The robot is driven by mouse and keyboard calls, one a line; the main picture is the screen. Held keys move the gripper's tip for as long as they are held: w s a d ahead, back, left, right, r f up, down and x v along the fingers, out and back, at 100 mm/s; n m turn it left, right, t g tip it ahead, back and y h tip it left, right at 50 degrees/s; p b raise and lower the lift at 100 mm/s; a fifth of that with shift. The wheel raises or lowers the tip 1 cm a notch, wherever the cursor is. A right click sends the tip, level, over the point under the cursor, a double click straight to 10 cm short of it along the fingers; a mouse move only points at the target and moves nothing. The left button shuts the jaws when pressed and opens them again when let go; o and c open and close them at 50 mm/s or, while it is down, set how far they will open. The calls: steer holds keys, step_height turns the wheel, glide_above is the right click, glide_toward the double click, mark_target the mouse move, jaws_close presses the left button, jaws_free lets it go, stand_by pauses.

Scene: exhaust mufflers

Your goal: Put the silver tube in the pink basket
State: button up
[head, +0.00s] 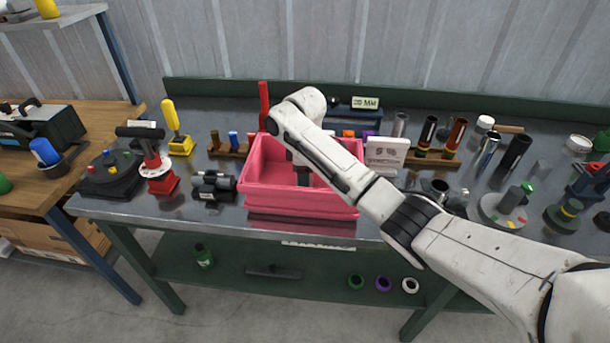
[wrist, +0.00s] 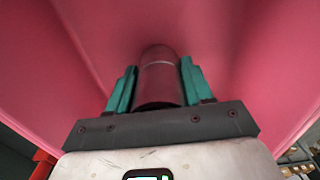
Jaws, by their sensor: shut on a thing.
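The pink basket (head: 300,198) stands on the front middle of the metal bench. My gripper (head: 303,178) reaches down inside it, partly hidden by the front wall and my arm. In the wrist view, the teal fingers of my gripper (wrist: 158,85) are shut on the silver tube (wrist: 158,75). The tube looks dark and pinkish between the fingers, with a light band around it. Pink walls of the basket (wrist: 255,55) surround it. I cannot tell whether the tube touches the basket floor. The tube is hidden in the head view.
A white sign (head: 386,153) stands right of the basket. A black device (head: 213,185) and a red stand (head: 160,172) are to its left. Racks of tubes (head: 432,150) stand at the right. A red upright (head: 264,105) rises behind the basket.

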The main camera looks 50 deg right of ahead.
steer(key=shift+f, duration=0.1)
steer(key=o, duration=1.2)
step_height(320, 180, up, 12)
steer(key=p, duration=0.3)
steer(key=shift+p, duration=0.4)
